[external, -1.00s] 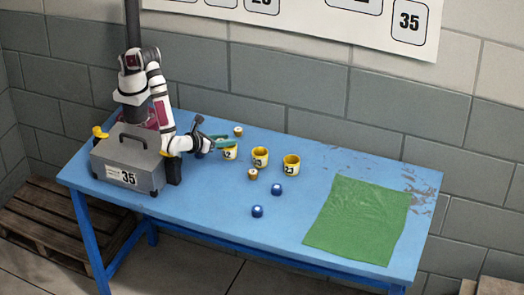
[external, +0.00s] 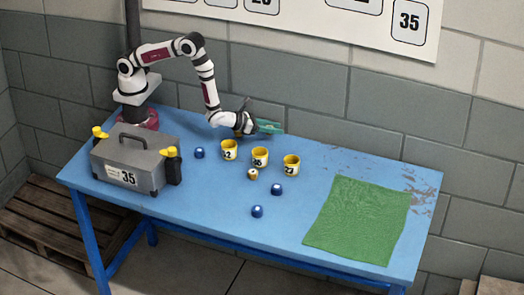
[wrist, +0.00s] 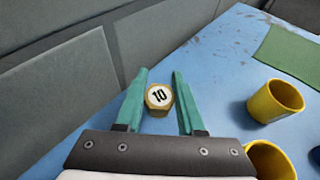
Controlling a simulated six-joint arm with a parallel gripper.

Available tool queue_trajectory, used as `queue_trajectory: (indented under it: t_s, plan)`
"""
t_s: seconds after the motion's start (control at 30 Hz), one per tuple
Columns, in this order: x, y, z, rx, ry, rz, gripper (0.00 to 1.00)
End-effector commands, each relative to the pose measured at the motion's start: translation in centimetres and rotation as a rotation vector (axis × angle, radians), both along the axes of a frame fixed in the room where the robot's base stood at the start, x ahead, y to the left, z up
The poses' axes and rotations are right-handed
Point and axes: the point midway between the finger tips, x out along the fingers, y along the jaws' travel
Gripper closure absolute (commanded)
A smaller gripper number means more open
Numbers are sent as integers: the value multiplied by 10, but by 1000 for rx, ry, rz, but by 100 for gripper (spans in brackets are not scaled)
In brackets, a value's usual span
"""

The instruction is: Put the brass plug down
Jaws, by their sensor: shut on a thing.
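My gripper (external: 268,127) is over the back edge area of the blue table, behind the yellow cups. In the wrist view its green fingers (wrist: 160,100) are shut on a brass plug (wrist: 159,97) with a white face marked 10. I cannot tell whether this plug touches the table. In the external view it is not clearly visible at the fingers. Another brass-coloured plug (external: 252,174) stands on the table in front of the middle cup.
Yellow numbered cups stand in a row: left (external: 229,150), middle (external: 260,157), right (external: 291,167). Blue plugs (external: 199,153) (external: 277,190) (external: 257,211) lie around them. A grey toolbox (external: 120,160) is at left, a green cloth (external: 358,222) at right. The back right tabletop is clear.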

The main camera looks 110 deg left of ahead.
Motion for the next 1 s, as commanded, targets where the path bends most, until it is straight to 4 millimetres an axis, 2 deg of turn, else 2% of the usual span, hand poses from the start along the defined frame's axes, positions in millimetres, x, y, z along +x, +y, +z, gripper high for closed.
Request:
queue_trajectory:
  t_s: [0.1, 0.2, 0.57, 0.6, 0.7, 0.73, 1.0]
  plan:
    - [0, 2, -25, 0, 5, 1, 100]
    - [0, 2, -38, 1, 3, 0, 100]
    - [1, 1, -43, 1, 1, 0, 100]
    - [0, 1, -43, 1, 1, 0, 55]
    - [0, 1, -42, 1, 1, 0, 37]
    - [0, 1, -42, 1, 1, 0, 32]
    - [0, 1, -41, 1, 1, 0, 32]
